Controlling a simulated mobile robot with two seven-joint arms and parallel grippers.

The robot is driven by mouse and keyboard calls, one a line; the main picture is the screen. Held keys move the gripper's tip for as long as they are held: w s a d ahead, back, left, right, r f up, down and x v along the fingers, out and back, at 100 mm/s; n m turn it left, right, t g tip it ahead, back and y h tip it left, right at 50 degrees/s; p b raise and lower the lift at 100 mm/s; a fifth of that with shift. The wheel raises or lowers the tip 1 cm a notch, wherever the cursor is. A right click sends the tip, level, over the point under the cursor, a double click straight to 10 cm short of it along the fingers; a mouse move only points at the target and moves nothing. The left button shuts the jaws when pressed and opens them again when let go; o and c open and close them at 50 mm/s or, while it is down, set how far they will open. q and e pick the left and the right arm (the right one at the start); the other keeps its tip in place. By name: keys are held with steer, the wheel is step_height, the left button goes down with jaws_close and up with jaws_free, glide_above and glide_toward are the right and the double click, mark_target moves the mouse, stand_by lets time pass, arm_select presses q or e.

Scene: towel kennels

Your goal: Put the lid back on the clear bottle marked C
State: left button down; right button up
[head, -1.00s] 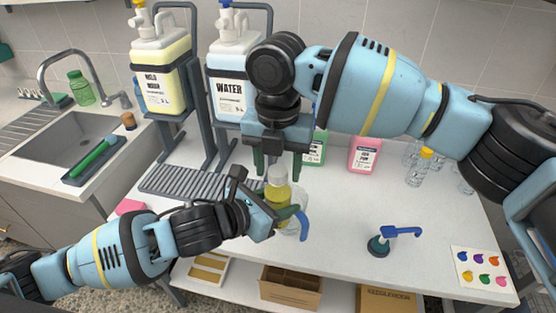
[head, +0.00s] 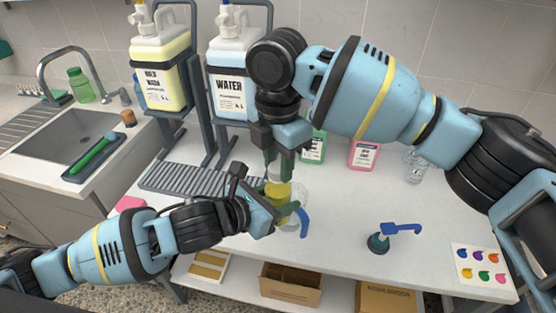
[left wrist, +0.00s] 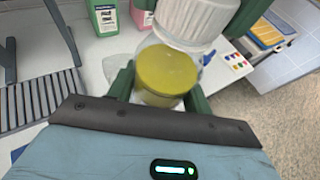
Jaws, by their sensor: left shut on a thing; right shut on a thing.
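My left gripper (head: 284,212) is shut on a clear bottle (head: 278,193) holding yellow liquid, upright just above or on the counter; I cannot tell which. The bottle also fills the middle of the left wrist view (left wrist: 165,78). My right gripper (head: 280,164) comes from above, shut on a white lid (head: 275,177) over the bottle's mouth. In the left wrist view the ribbed white lid (left wrist: 198,20) is at the bottle's top; I cannot tell whether it is seated. No letter C is readable on the bottle.
A clear vessel with a blue handle (head: 304,222) stands just right of the bottle. A grey drain rack (head: 190,180) is at left. Large jugs (head: 232,85) and green and pink bottles (head: 365,154) stand behind.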

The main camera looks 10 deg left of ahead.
steer(key=m, duration=2.3)
steer(key=o, duration=1.2)
steer(key=shift+c, duration=0.2)
step_height(320, 180, up, 12)
